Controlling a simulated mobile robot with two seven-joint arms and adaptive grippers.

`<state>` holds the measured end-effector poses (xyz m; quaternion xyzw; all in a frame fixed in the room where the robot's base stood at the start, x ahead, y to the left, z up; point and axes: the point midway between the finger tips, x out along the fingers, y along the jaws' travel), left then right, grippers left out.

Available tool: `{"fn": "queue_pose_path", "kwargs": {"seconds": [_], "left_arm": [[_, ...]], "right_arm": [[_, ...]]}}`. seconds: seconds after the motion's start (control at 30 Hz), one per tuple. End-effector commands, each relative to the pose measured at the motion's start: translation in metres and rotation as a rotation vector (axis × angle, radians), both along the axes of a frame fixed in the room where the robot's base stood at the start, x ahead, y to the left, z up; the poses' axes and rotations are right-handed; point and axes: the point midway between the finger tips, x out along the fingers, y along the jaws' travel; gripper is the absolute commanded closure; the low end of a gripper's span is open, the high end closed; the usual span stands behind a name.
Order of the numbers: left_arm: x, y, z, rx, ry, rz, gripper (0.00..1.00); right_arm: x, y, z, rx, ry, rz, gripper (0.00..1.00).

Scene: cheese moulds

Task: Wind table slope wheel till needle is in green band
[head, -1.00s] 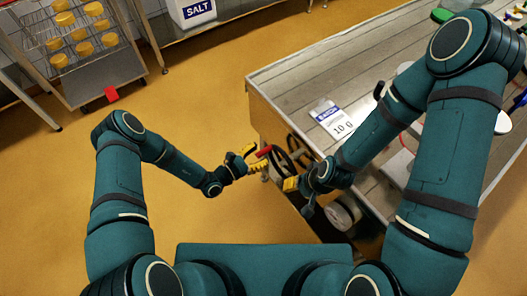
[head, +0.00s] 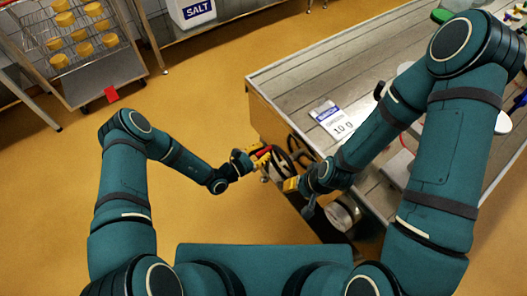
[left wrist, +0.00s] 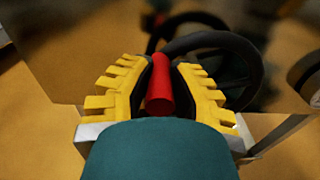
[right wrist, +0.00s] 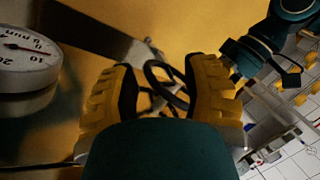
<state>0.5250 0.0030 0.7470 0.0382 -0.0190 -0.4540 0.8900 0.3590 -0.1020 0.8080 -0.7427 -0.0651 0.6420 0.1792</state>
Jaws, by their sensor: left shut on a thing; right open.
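The slope wheel is a black spoked handwheel (head: 301,150) on the front side of the table; it also shows in the left wrist view (left wrist: 232,50). Its red handle (left wrist: 160,88) sits between the yellow fingers of my left gripper (head: 260,157), which is shut on it. The white dial (right wrist: 28,62) is at the left edge of the right wrist view, cut off by the frame. It has a thin red needle and numbers; no green band is discernible. My right gripper (head: 291,184) is open and empty beside the wheel; its fingers (right wrist: 160,88) frame part of the wheel behind.
The grey slatted table (head: 300,85) carries a white "10 g" packet (head: 333,118). A wire rack (head: 75,40) with yellow cheeses and a white SALT container (head: 192,12) stand at the back.

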Motion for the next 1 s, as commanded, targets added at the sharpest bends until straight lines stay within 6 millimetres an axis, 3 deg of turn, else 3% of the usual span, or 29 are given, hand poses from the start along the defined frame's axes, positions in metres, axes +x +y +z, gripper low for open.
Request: {"fn": "queue_pose_path", "kwargs": {"seconds": [0.37, 1.0], "left_arm": [[0.005, 0.004, -0.009, -0.072, 0.094, 0.003, 1.00], [0.014, 0.010, -0.052, -0.412, 0.564, 0.003, 1.00]], "right_arm": [[-0.004, 0.001, -0.013, 0.002, 0.008, 0.006, 0.53], [-0.015, 0.003, -0.059, 0.007, 0.033, 0.028, 0.53]]}}
